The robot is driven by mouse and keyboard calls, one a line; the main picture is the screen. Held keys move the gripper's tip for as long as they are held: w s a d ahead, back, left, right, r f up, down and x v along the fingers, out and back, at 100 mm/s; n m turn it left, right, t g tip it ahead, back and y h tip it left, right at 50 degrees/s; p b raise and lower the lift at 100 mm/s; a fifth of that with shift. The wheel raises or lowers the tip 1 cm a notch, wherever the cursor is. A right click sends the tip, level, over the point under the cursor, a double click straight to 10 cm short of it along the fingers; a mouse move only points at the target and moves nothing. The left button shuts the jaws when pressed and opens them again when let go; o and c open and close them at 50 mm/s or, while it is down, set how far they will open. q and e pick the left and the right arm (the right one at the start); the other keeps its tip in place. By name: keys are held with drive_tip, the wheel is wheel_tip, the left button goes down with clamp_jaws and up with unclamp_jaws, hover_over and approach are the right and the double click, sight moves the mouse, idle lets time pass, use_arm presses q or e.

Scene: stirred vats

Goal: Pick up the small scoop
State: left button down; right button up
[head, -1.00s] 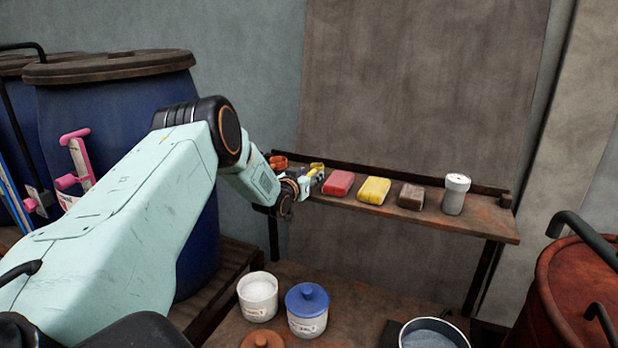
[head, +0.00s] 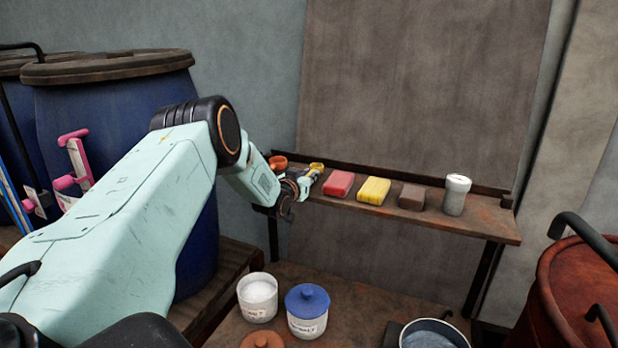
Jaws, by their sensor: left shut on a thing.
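My left gripper (head: 309,179) is at the left end of the wall shelf, shut on a small yellow scoop (head: 317,166). The yellow part shows just beyond the fingertips. The wrist and fingers hide the rest of the scoop, and I cannot tell whether it touches the shelf. An orange scoop-like thing (head: 278,161) lies just left of it, partly hidden behind my wrist. My right gripper is not in view.
On the shelf (head: 480,225), to the right, are a red block (head: 339,184), a yellow block (head: 374,190), a brown block (head: 412,196) and a white-lidded jar (head: 456,195). Below stand an open white tub (head: 258,312), a blue-lidded tub (head: 307,325) and a pan (head: 428,322). A blue vat (head: 120,120) stands left.

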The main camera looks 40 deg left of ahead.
sight(309, 174)
use_arm(q)
wheel_tip(309, 174, up, 10)
drive_tip(key=shift+s+r, duration=0.1)
idle(0.4)
drive_tip(key=c, duration=1.8)
unclamp_jaws()
drive_tip(key=c, duration=0.3)
clamp_jaws()
drive_tip(key=shift+d, duration=0.1)
